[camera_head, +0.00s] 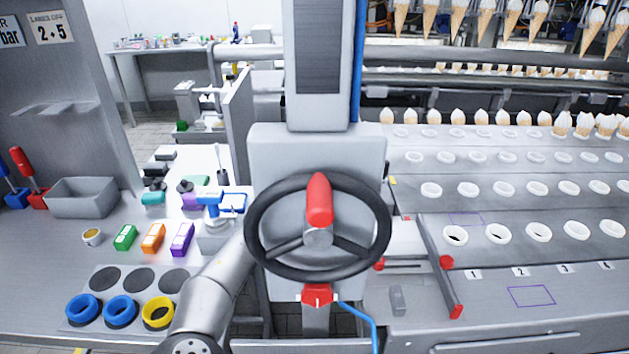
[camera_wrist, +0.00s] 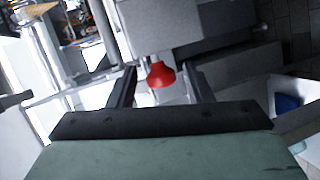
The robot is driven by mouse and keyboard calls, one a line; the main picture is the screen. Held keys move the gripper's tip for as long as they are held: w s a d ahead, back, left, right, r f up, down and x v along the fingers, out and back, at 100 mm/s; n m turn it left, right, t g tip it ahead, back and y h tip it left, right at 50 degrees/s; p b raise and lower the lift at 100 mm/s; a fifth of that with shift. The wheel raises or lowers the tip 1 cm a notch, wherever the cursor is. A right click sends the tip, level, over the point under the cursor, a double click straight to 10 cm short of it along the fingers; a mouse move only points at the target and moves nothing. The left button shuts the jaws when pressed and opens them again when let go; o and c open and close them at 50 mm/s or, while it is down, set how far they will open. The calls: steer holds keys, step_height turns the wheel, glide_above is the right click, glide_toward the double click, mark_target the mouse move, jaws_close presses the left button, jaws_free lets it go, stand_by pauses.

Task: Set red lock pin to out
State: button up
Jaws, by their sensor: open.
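In the head view, a red lock pin (camera_head: 318,294) sits on the column below the black handwheel (camera_head: 262,255). The handwheel carries a red grip (camera_head: 319,200). In the wrist view, a red flared knob (camera_wrist: 160,76) shows under a grey block and looks like the lock pin. My gripper (camera_wrist: 160,70) is open, with one dark finger on each side of the knob and a gap on both sides. Whether the knob is between the fingertips or just beyond them, I cannot tell. In the head view my gripper is hidden behind the wheel and column.
A blue cable (camera_head: 362,318) runs beside the pin. A red-ended bar (camera_head: 440,270) stands to the right near the white cone rings (camera_head: 498,234). Blue and yellow rings (camera_head: 120,311) and coloured blocks (camera_head: 153,238) lie on the left bench, beside my arm.

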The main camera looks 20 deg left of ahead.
steer(key=shift+w+f, duration=0.15)
steer(key=shift+w, duration=0.25)
jaws_close()
steer(key=shift+s+a+b, duration=0.2)
steer(key=shift+a+b, duration=0.3)
steer(key=shift+a, duration=0.05)
steer(key=shift+s+a+b, duration=0.15)
steer(key=shift+a+b, duration=0.3)
steer(key=shift+a, duration=0.05)
jaws_free()
steer(key=shift+s, duration=0.1)
